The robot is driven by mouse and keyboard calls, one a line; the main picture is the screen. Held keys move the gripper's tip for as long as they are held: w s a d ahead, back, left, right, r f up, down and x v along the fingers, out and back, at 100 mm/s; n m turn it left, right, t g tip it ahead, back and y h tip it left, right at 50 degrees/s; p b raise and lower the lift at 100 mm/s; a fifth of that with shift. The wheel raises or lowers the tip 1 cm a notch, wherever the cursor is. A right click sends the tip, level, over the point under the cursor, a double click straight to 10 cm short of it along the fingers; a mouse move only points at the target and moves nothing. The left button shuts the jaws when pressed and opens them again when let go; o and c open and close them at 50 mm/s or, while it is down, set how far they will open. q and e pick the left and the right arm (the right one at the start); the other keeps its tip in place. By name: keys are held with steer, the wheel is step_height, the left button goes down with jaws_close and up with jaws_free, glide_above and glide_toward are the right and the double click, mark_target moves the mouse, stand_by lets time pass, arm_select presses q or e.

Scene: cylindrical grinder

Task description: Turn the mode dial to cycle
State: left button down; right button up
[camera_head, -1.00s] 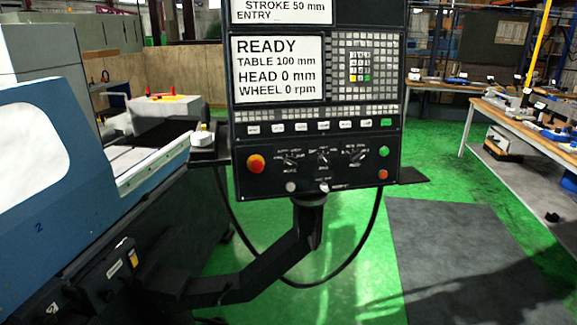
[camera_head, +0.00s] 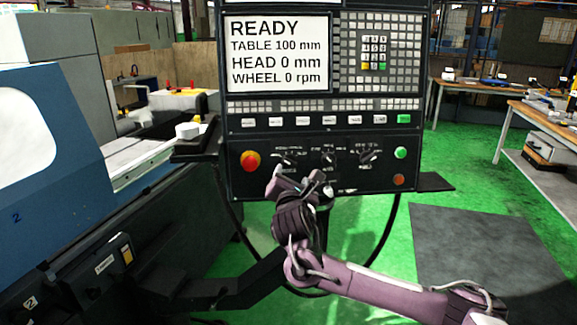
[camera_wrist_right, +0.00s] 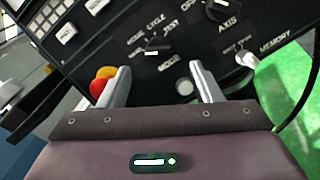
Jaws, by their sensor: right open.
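The mode dial (camera_head: 287,160) is the left one of the row of dark knobs on the control panel. In the right wrist view the mode dial (camera_wrist_right: 157,46) is a black knob with printed words around it, including CYCLE and TEST; which word it points at is hard to tell. My right gripper (camera_head: 297,182) is just below and in front of the dial in the head view. In the wrist view its fingers (camera_wrist_right: 163,76) are apart with nothing between them, and the dial lies beyond the gap. My left gripper is not in view.
A red emergency button (camera_head: 250,161) is left of the dial. Other knobs (camera_head: 328,158) and a green button (camera_head: 401,153) are to the right. The screen (camera_head: 278,53) reads READY. The grinder's blue body (camera_head: 50,140) stands at the left.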

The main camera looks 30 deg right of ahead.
mark_target(291, 163)
steer(key=p+x, duration=0.2)
steer(key=x, duration=0.4)
steer(key=shift+w+d+r, duration=0.15)
steer(key=shift+w, duration=0.25)
steer(key=shift+w+d, duration=0.15)
steer(key=shift+w, duration=0.15)
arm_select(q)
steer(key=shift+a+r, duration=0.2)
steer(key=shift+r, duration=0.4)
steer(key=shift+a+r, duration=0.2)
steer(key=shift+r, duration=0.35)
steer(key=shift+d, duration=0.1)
arm_select(e)
steer(key=shift+c, duration=0.2)
steer(key=c, duration=1)
